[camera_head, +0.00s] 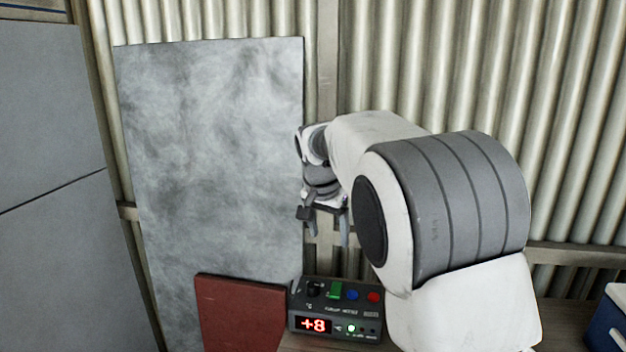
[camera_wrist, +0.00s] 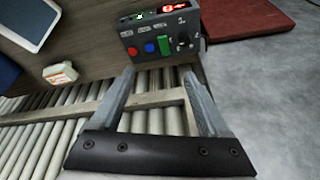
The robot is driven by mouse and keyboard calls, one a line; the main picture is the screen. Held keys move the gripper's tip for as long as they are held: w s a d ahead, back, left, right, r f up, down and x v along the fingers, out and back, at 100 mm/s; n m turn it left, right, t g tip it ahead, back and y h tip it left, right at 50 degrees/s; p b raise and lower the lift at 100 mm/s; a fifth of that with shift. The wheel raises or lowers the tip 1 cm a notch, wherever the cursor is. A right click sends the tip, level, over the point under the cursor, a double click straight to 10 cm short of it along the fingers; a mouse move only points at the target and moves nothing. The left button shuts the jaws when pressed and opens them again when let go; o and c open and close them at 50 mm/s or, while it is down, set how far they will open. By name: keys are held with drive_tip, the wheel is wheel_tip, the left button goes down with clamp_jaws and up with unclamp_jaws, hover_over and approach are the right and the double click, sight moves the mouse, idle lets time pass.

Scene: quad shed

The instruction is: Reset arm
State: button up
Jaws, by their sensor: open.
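My gripper (camera_head: 328,232) hangs from my bent arm in the head view, a little above and behind the control box. Its two fingers are apart with nothing between them. In the wrist view my gripper (camera_wrist: 160,88) also shows open and empty, with the corrugated wall behind the gap. The dark control box (camera_head: 335,310) has a red display reading +8, a lit green light, a dial, and green, blue and red buttons. The box also shows in the wrist view (camera_wrist: 150,30), just beyond the fingertips and apart from them.
A red-brown panel (camera_head: 240,315) is left of the box. A tall grey board (camera_head: 210,150) leans against the corrugated wall (camera_head: 560,120). A blue and white container (camera_head: 608,320) is at far right. A small white and orange item (camera_wrist: 60,74) lies on the wooden surface (camera_wrist: 90,50).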

drive_tip(key=s+d+r+n, duration=0.1)
drive_tip(key=s+d+r, duration=0.15)
drive_tip(key=s, duration=0.35)
drive_tip(key=s+d+r+n+y+p, duration=0.1)
drive_tip(key=s+d+r, duration=0.15)
drive_tip(key=s, duration=0.35)
drive_tip(key=s+d+r+n, duration=0.1)
drive_tip(key=s+d+r, duration=0.1)
drive_tip(key=s+d, duration=0.3)
drive_tip(key=s+f+n+t, duration=0.1)
drive_tip(key=s+f, duration=0.1)
drive_tip(key=s, duration=0.6)
drive_tip(key=s+d+f+n+t+p, duration=0.1)
drive_tip(key=s+f, duration=0.1)
drive_tip(key=s, duration=0.6)
drive_tip(key=shift+s+f+n, duration=0.3)
drive_tip(key=shift+s+n, duration=0.05)
drive_tip(key=shift+n, duration=0.05)
